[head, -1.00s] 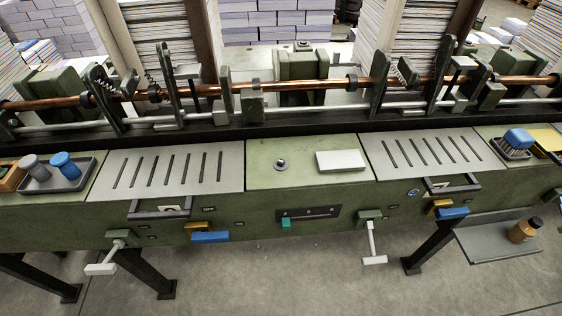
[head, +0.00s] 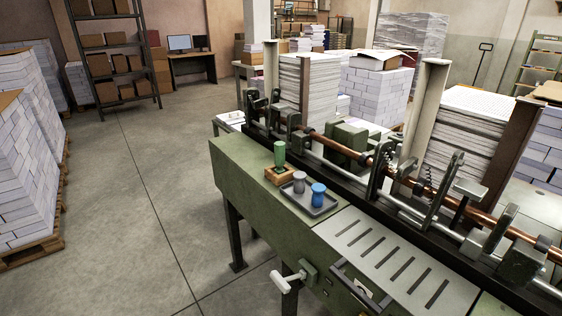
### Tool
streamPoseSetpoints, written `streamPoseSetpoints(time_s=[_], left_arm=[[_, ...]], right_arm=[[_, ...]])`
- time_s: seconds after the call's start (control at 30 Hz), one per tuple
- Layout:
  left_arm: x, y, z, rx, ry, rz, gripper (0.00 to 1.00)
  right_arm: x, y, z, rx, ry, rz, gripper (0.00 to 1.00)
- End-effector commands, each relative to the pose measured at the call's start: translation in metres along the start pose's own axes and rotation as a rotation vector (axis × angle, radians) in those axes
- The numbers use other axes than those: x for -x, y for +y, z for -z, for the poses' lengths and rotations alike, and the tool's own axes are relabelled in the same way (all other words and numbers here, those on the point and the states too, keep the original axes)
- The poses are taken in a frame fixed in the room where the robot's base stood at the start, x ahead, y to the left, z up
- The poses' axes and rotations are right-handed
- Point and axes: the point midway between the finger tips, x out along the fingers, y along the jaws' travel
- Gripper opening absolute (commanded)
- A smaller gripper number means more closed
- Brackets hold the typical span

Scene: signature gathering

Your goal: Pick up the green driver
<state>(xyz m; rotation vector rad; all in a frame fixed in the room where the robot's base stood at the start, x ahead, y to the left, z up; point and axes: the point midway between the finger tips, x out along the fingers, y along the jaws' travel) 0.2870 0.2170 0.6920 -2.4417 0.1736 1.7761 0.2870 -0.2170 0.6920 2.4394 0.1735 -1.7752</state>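The green driver (head: 280,154) stands upright in a small wooden block (head: 281,175) near the left end of the green machine bench (head: 250,160). Its green handle points up; whatever is below the handle is hidden in the block. A dark tray (head: 318,206) sits just in front and to the right of the block. It holds a grey piece (head: 299,182) and a blue piece (head: 318,195). Neither of my grippers shows in the head view.
A copper-coloured rod (head: 347,150) with clamps and levers runs along the back of the bench. A slotted plate (head: 385,260) lies right of the tray. A white-handled crank (head: 288,280) sticks out in front. The floor (head: 150,160) left of the bench is clear.

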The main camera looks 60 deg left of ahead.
Motion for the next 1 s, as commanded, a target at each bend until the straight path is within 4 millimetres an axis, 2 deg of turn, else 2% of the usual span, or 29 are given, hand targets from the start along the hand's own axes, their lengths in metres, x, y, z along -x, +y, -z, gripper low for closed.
streamPoseSetpoints(time_s=[0.27,0.7,1.0], left_arm=[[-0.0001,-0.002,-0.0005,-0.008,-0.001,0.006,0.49],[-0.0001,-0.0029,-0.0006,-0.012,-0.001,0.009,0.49],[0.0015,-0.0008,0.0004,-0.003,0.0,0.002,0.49]], right_arm=[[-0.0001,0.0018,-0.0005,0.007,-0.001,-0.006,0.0],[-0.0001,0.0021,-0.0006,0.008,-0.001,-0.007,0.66],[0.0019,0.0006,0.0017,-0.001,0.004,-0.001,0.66]])
